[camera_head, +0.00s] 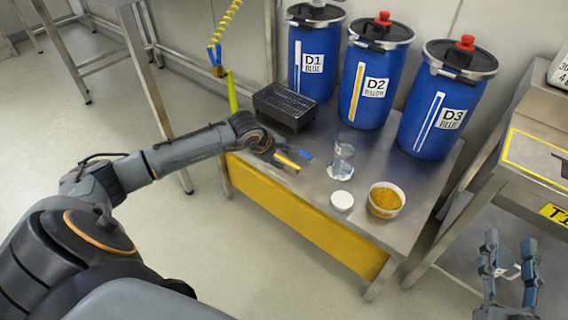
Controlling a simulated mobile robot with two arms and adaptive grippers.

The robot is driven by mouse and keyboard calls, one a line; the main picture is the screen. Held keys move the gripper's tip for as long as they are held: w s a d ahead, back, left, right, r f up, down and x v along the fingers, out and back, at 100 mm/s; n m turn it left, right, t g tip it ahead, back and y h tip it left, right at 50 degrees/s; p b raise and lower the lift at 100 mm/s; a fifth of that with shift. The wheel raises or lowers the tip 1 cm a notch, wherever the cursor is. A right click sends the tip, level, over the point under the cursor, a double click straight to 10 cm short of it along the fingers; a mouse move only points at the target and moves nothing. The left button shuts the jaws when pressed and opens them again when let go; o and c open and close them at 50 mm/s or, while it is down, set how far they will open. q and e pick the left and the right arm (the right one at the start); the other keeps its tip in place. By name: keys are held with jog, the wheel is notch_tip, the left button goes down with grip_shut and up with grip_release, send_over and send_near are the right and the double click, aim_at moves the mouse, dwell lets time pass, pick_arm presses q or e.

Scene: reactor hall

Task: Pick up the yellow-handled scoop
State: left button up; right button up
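My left gripper (291,157) hangs over the left front part of the steel table, with its wrist above it. A short yellow bar (287,162), which looks like the handle of the yellow-handled scoop, shows right at its fingers. The wrist and fingers hide much of it, and no scoop bowl can be made out. Whether the fingers are closed on it is too small to tell. My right gripper (509,268) is at the lower right, its two fingers apart and empty, away from the table.
The steel table (310,188) holds a black rack box (285,106), a clear beaker (344,147), a white round lid (342,201) and a white bowl of yellow granules (385,199). Blue drums D1 (312,72), D2 (371,100) and D3 (437,125) stand behind.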

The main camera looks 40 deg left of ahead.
aim_at(289, 162)
pick_arm(q)
jog(key=shift+x, duration=0.95)
jog(key=b+x, duration=0.2)
jog(key=x, duration=0.2)
jog(key=shift+w+a+f, duration=0.1)
jog(key=shift+w+a, duration=0.1)
jog(key=shift+w, duration=0.05)
jog(key=shift+w+f, duration=0.1)
jog(key=shift+f, duration=0.05)
grip_shut()
pick_arm(e)
jog(key=s+r+t+y, duration=0.2)
jog(key=s+r+t, duration=0.4)
jog(key=r, duration=0.3)
jog(key=shift+t+y, duration=0.3)
